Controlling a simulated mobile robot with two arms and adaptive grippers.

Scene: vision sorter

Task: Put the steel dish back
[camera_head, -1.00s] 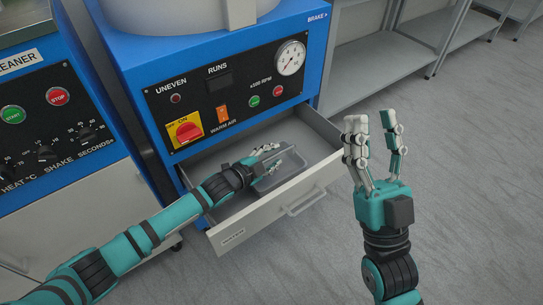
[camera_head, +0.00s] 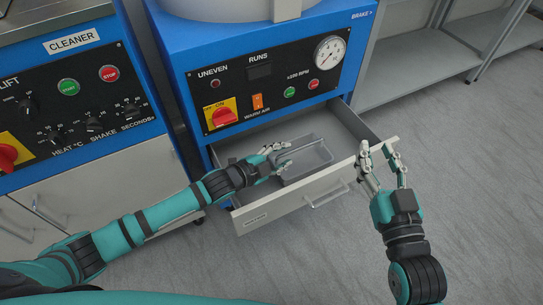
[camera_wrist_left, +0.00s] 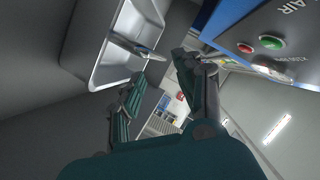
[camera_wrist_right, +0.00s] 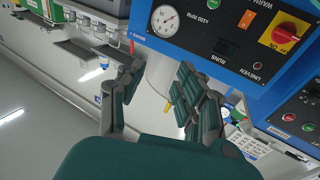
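A grey steel dish (camera_head: 312,157), rectangular with rounded corners, sits inside the open drawer (camera_head: 262,214). It also shows at the upper left of the left wrist view (camera_wrist_left: 108,62). A thin grey bar (camera_wrist_left: 137,47) lies across its rim. My left gripper (camera_head: 283,153) is over the drawer, just left of the dish, with its fingers apart. In the left wrist view nothing is between them, and the dish lies beyond the fingertips. My right gripper (camera_head: 378,156) is open and empty near the drawer's right front corner; the right wrist view shows its fingers spread (camera_wrist_right: 158,75).
The drawer belongs to a blue machine with a control panel (camera_head: 265,90) and gauge (camera_head: 329,53). The drawer handle (camera_head: 328,196) sticks out in front. A cleaner unit (camera_head: 85,95) stands at left, grey shelves (camera_head: 425,60) at right. Floor (camera_head: 470,190) at right is clear.

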